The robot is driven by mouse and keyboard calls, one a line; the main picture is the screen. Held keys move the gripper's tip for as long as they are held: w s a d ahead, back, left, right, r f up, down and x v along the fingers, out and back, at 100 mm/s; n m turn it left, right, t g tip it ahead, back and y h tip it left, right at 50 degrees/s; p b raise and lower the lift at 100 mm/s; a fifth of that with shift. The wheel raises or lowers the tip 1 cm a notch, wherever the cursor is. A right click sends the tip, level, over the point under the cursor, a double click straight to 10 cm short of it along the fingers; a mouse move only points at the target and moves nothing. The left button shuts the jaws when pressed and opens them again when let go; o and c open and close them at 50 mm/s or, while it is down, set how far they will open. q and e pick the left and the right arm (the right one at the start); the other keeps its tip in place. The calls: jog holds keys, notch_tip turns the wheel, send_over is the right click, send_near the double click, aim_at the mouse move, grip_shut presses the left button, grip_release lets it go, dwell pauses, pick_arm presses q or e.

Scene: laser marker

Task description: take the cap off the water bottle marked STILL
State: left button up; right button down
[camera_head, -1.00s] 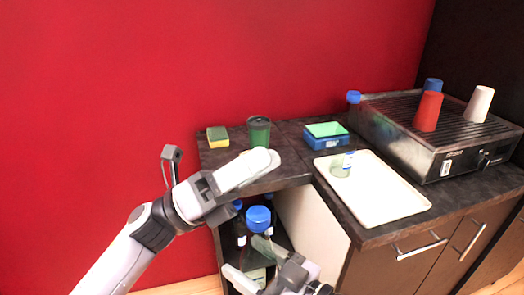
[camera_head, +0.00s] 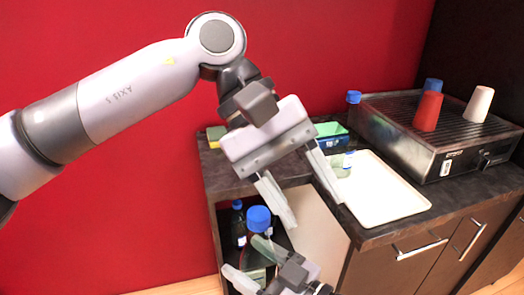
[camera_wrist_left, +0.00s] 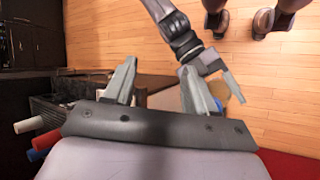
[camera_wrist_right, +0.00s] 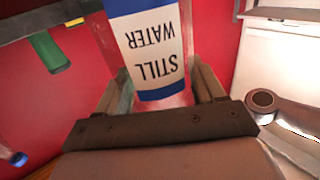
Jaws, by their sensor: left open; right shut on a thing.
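The STILL water bottle has a blue cap (camera_head: 258,219) that is on its top in the head view. Its blue-and-white label (camera_wrist_right: 157,55) reads STILL WATER in the right wrist view. My right gripper (camera_head: 250,262) is shut around the bottle's body below the cap; its fingers lie on both sides of the bottle in the right wrist view. My left gripper (camera_head: 312,208) is open and empty, above and to the right of the cap, fingers pointing down. In the left wrist view its fingers (camera_wrist_left: 160,88) are apart with nothing between them.
A dark bottle (camera_head: 238,228) with a blue cap stands in the open shelf behind the held bottle. On the counter are a white tray (camera_head: 385,205), a clear container (camera_head: 341,165), a blue-green box (camera_head: 330,130), and a machine (camera_head: 420,135) with several cups on it.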

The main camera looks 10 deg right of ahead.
aim_at(261, 213)
pick_arm(q)
jog(key=w+a+r+m+t+y, duration=0.2)
jog(key=m+t+y, duration=0.1)
jog(key=w+a+r+m+t+y, duration=0.1)
jog(key=m+t+y, duration=0.1)
jog(key=shift+w+a, duration=0.15)
jog(key=shift+a, duration=0.15)
jog(key=shift+w+a+r+m+t+y, duration=0.2)
jog(key=shift+a+m+t+y, duration=0.1)
jog(key=shift+m+y, duration=0.1)
jog(key=shift+f, duration=3.95)
